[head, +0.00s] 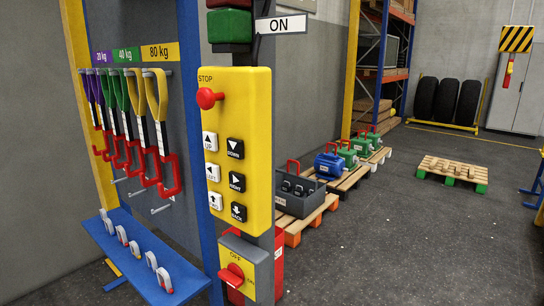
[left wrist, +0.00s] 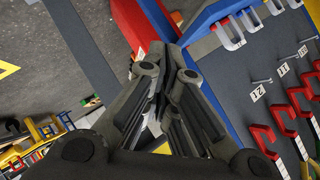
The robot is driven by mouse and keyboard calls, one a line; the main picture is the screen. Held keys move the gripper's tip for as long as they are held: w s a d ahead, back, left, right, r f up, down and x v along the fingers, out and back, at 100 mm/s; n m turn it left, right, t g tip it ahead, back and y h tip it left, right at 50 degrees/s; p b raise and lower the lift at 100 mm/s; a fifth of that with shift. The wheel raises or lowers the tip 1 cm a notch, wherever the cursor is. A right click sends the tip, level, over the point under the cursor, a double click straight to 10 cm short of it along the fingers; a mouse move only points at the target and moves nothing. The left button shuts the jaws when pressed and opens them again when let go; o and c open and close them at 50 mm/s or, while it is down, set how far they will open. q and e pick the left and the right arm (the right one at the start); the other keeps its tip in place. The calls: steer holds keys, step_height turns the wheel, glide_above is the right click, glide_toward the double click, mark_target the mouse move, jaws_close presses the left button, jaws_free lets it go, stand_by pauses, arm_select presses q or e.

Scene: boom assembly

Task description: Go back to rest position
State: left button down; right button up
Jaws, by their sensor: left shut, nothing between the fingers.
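My left gripper (left wrist: 170,65) shows in the left wrist view, its dark fingers closed together with nothing held between them. Its fingertips point toward the red post base and the blue shelf edge, apart from them as far as I can tell. Neither of my grippers shows in the head view, and the right one is in no view.
Lifting slings (head: 150,125) with red hooks hang on the left rack. Its blue shelf (head: 125,250) carries several shackles. Pallets with a grey crate (head: 295,195) and a blue hoist (head: 329,165) line the wall. A lone pallet (head: 452,172) stands right; floor around it is mostly clear.

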arm_select(q)
steer(key=s+d+f+n+g, duration=0.25)
steer(key=s+f, duration=0.45)
steer(key=s, duration=0.4)
steer(key=s+d+f+n+g+y, duration=0.1)
steer(key=s+f+n+g, duration=0.15)
steer(key=s+f, duration=0.7)
steer(key=s+d+f+n+g, duration=0.1)
steer(key=s+d+f+g, duration=0.15)
steer(key=s+f, duration=0.65)
steer(key=s+d+n+g, duration=0.1)
steer(key=s+d+g, duration=0.1)
steer(key=s, duration=0.7)
steer(key=s+d+n+g, duration=0.1)
steer(key=s+d, duration=0.1)
steer(key=s, duration=0.7)
steer(key=shift+s+r+g, duration=0.2)
steer(key=shift+g, duration=0.15)
